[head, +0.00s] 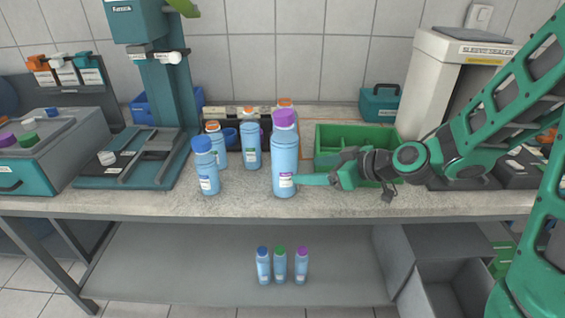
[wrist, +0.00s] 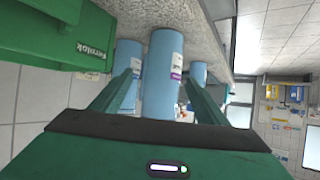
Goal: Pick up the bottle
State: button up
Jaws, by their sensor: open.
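A tall blue bottle with a purple cap (head: 285,155) stands upright near the bench's front, with a small label low on its side. My gripper (head: 310,179) reaches in from the right, level with the bottle's lower part. In the wrist view, my open gripper (wrist: 160,84) has a blue bottle (wrist: 162,65) between its fingers. Contact between fingers and bottle cannot be told. Other blue bottles stand nearby: a blue-capped one (head: 205,168) to the left, and orange-capped ones (head: 250,142) (head: 217,145) behind.
A green divided bin (head: 340,135) sits behind my gripper. A teal press stand (head: 165,95) is at the left, a sleeve sealer (head: 440,75) at the right. Three small bottles (head: 280,265) stand on the lower shelf. The front bench strip (head: 240,203) is clear.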

aim_at(296, 163)
jog(key=shift+w+a+r+t+y, duration=0.2)
jog(key=shift+w+a+r, duration=0.05)
jog(key=shift+a, duration=0.35)
jog(key=shift+w+a+r+t+y, duration=0.2)
jog(key=shift+w+a+r, duration=0.05)
jog(key=shift+a, duration=0.3)
jog(key=x, duration=0.4)
jog(key=shift+w+a, duration=0.2)
jog(key=shift+a, duration=0.05)
jog(key=shift+r+x, duration=0.2)
jog(key=shift+x, duration=2.9)
jog(key=shift+c, duration=0.3)
jog(key=shift+w, duration=0.1)
jog(key=c, duration=1.4)
jog(key=shift+r, duration=0.1)
jog(key=shift+c, duration=0.2)
